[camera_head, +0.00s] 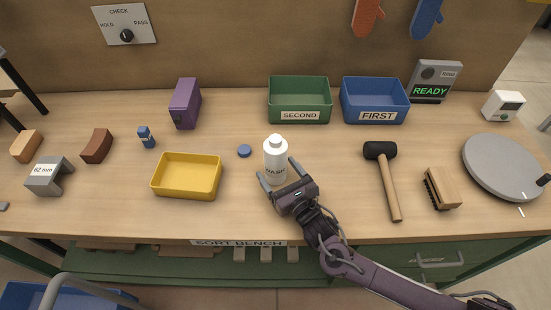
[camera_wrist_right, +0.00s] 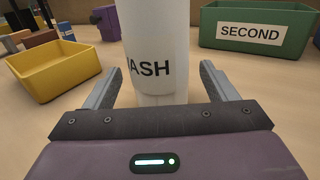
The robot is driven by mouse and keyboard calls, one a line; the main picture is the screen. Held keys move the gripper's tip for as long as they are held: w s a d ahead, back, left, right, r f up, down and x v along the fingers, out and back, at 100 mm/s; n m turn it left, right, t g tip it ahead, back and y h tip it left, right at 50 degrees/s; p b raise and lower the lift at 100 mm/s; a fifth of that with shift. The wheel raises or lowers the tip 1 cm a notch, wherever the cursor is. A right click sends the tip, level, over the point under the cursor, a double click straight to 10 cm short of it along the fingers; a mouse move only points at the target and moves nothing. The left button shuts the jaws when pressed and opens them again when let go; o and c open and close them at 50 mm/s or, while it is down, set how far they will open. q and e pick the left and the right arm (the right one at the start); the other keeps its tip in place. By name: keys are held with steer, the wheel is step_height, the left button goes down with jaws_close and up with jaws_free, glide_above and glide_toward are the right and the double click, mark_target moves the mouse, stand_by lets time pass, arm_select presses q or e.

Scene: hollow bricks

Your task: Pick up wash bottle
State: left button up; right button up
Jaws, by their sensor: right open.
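The white wash bottle (camera_head: 275,149) stands upright on the bench, right of the yellow tray. Its label reads WASH, partly cut off in the right wrist view (camera_wrist_right: 155,35), where its top is out of frame. My right gripper (camera_head: 277,170) is low at the bottle's near side, its fingers pointing away from the bench's front edge. The fingers (camera_wrist_right: 160,82) are open, one on each side of the bottle's lower part, with a visible gap on both sides. My left gripper is not in view.
A yellow tray (camera_head: 186,195) is left of the bottle, with a blue cap (camera_head: 244,151) between them. Green SECOND (camera_head: 299,115) and blue FIRST (camera_head: 377,116) bins stand behind. A mallet (camera_head: 390,180), brush (camera_head: 442,188) and round grey plate (camera_head: 500,165) lie to the right.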

steer(key=shift+x, duration=1.1)
steer(key=shift+r, duration=0.1)
steer(key=c, duration=1.4)
steer(key=shift+o, duration=0.2)
step_height(320, 180, up, 20)
steer(key=shift+b, duration=0.8)
